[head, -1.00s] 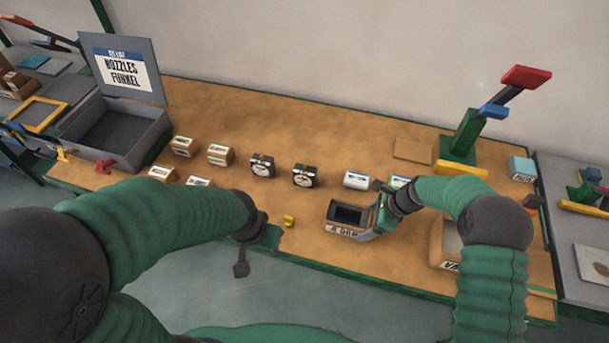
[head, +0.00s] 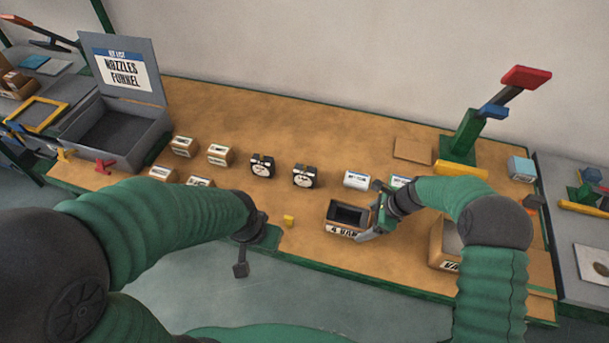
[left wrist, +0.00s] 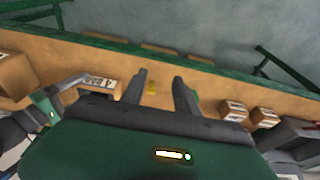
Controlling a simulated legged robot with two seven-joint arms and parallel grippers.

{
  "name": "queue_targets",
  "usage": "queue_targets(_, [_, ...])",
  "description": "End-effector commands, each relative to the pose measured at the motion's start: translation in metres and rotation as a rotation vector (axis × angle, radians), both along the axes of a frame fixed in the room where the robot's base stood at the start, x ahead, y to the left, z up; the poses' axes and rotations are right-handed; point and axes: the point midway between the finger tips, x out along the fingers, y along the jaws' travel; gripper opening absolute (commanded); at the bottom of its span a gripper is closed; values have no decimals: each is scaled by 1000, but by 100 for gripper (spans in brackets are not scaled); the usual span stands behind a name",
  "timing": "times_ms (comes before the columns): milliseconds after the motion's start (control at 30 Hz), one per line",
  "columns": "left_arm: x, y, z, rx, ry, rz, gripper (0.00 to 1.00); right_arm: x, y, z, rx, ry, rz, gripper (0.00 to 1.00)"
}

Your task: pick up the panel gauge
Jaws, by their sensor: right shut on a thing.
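Two small black gauges with white dial faces, (head: 262,165) and (head: 304,176), stand side by side at mid-table; I cannot tell which is the panel gauge. My right gripper (head: 374,224) is shut on the near right side of a small open-topped box (head: 334,229) with a "4 BAR" label. The box is at the table's front part; its label also shows in the left wrist view (left wrist: 97,85). My left gripper (head: 242,254) is low at the table's front edge. In the left wrist view (left wrist: 162,88) its fingers are apart and empty.
A yellow block (head: 288,220) lies between my grippers. Several small labelled boxes (head: 219,155) stand left of the gauges. A grey open case (head: 110,133) is at far left. A green stand with a red-tipped lever (head: 466,133) is at back right. The back middle is clear.

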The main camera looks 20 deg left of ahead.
Motion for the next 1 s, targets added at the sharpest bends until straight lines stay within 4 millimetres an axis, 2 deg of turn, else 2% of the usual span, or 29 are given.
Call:
queue_targets(67, [0, 0, 0, 0, 0, 0, 36, 0, 0, 0, -1, 0, 0, 54])
queue_targets(167, [4, 0, 1, 0, -3, 0, 49, 0, 0, 0, -1, 0, 0, 54])
queue_targets(267, [32, 0, 3, -1, -17, 1, 63, 0, 0, 0, -1, 0, 0, 54])
queue_targets(367, [86, -1, 5, -2, -43, 2, 76, 0, 0, 0, 0, 1, 0, 54])
queue_targets(500, [175, -2, -1, -2, -89, 4, 93, 0, 0, -1, 0, 1, 0, 54])
queue_targets(600, [225, -4, -9, -2, -119, 4, 93, 0, 0, 0, 0, 0, 0, 54])
queue_targets(700, [260, -5, -15, 0, -143, 2, 93, 0, 0, 0, -1, -1, 0, 54])
queue_targets(867, [284, -6, -25, 0, -160, 0, 93, -1, 0, 0, -1, 0, 0, 54])
queue_targets(1000, [294, -6, -50, 0, -158, 0, 93, -1, 0, -1, -1, 0, 1, 54])
